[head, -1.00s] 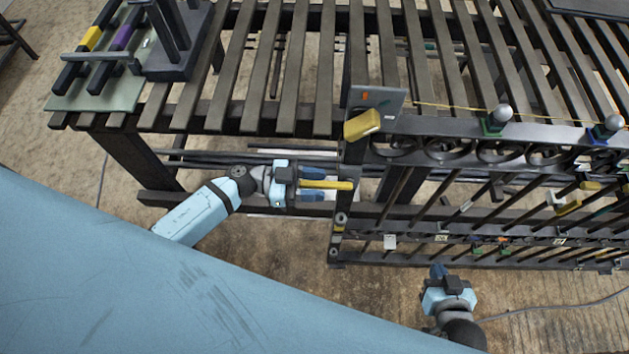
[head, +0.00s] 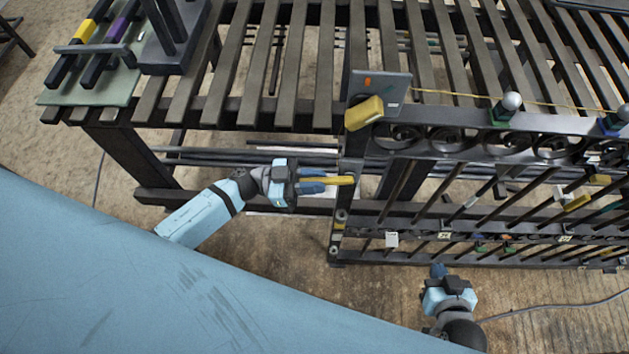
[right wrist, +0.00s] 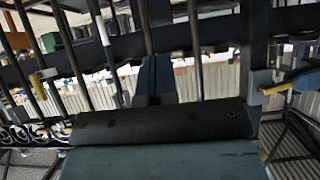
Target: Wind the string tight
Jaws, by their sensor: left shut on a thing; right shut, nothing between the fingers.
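A thin yellow string (head: 460,96) runs from a grey plate (head: 393,90) on the gate's left post along the top rail to the right. A yellow block (head: 363,113) sits at the plate's lower front. A yellow handle (head: 343,180) sticks out leftward from the post below. My left gripper (head: 312,181) is shut on this handle, its blue fingers on either side. The handle also shows in the right wrist view (right wrist: 276,89). My right gripper (head: 438,270) is shut and empty, in front of the gate's lower rail; it also shows in the right wrist view (right wrist: 154,76).
The dark gate (head: 450,224) has bars, scrolls and small coloured tags. Silver knobs (head: 511,101) stand on its top rail. A slatted bench (head: 240,85) lies behind. A board with yellow and purple marked bars (head: 90,98) is at far left. Bare floor lies around my right gripper.

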